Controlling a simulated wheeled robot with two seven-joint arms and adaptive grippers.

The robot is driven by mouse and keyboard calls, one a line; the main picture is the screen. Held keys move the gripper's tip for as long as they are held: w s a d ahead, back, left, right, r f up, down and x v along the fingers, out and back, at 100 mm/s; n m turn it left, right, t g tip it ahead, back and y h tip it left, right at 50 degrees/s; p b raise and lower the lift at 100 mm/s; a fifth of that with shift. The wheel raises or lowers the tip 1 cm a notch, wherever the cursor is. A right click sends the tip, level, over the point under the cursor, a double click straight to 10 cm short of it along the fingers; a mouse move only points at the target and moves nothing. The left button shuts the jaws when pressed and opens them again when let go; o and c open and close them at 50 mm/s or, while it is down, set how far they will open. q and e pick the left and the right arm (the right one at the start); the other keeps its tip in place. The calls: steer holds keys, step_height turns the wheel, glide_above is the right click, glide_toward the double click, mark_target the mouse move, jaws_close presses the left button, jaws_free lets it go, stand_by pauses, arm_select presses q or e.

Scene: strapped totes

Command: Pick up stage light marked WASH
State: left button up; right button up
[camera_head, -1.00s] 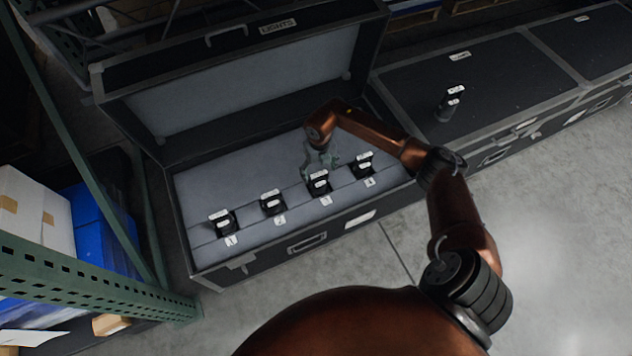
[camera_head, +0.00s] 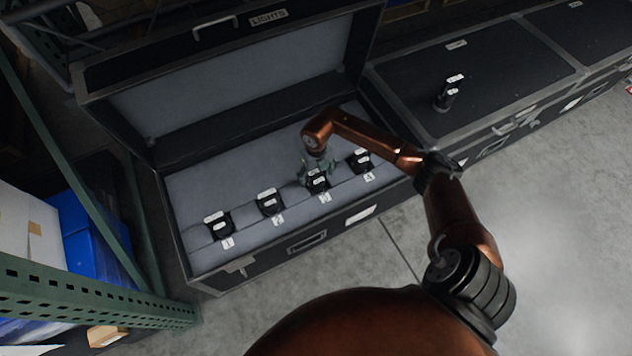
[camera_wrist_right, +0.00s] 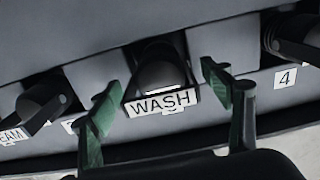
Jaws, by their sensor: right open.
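The stage light marked WASH (camera_wrist_right: 160,88) sits in the third slot of the open case, its white label readable in the right wrist view. It is a small black light, and it also shows in the head view (camera_head: 317,182). My right gripper (camera_wrist_right: 160,105) is open, with one green finger on each side of the WASH light. In the head view my right gripper (camera_head: 317,168) is low over the case at that light, partly hiding it. I cannot tell whether the fingers touch it. My left gripper is not in view.
The open case (camera_head: 305,262) holds other black lights (camera_head: 270,203) in numbered slots, including one (camera_head: 361,160) at slot 4. A closed case (camera_head: 480,75) at right carries a single light (camera_head: 447,94). Green shelving (camera_head: 90,300) stands at left.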

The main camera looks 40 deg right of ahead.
steer(key=shift+c, duration=0.2)
jaws_close()
stand_by(0.6)
